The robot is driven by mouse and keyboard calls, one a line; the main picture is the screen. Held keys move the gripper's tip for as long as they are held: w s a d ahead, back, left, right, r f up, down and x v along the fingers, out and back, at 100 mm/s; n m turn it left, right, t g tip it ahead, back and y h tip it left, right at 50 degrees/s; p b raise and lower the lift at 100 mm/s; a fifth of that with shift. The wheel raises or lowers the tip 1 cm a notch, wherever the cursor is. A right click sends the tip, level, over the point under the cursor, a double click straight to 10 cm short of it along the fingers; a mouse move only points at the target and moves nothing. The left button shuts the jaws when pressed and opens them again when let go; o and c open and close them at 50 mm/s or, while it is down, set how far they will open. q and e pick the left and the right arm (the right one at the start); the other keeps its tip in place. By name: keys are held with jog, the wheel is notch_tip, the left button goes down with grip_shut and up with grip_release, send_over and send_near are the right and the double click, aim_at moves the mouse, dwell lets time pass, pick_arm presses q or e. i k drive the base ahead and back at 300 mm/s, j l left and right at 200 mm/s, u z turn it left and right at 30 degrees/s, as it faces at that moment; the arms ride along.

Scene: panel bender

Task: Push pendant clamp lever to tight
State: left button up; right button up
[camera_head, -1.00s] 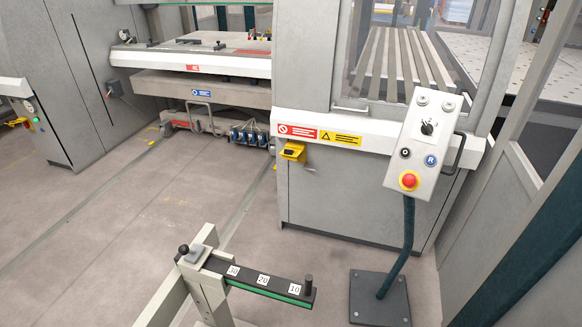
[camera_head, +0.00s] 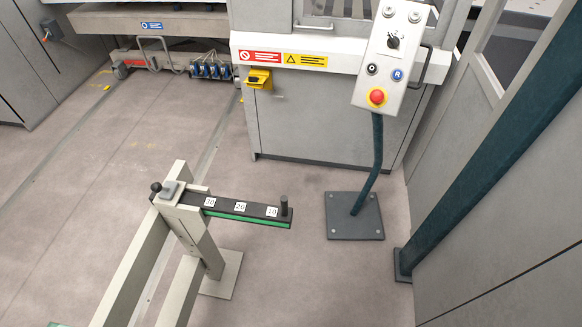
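The grey control pendant (camera_head: 392,60) stands tilted on a dark curved stem (camera_head: 377,150) at the upper right. It carries a rotary switch, buttons and a red emergency stop (camera_head: 377,97). A dark bar handle (camera_head: 425,66) is on its right side. I cannot make out a clamp lever on the pendant or its stem, so its position cannot be told. The stem rises from a dark square floor plate (camera_head: 354,217). Neither of my grippers is in view.
A pale stand (camera_head: 190,228) with a black scale bar (camera_head: 240,208), an upright peg and a black knob (camera_head: 156,187) stands in front. The grey machine (camera_head: 310,120) with a yellow box (camera_head: 258,79) is behind. A dark post (camera_head: 490,150) bounds the right. Floor at left is open.

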aim_at(155, 187)
jog(key=u, duration=1.35)
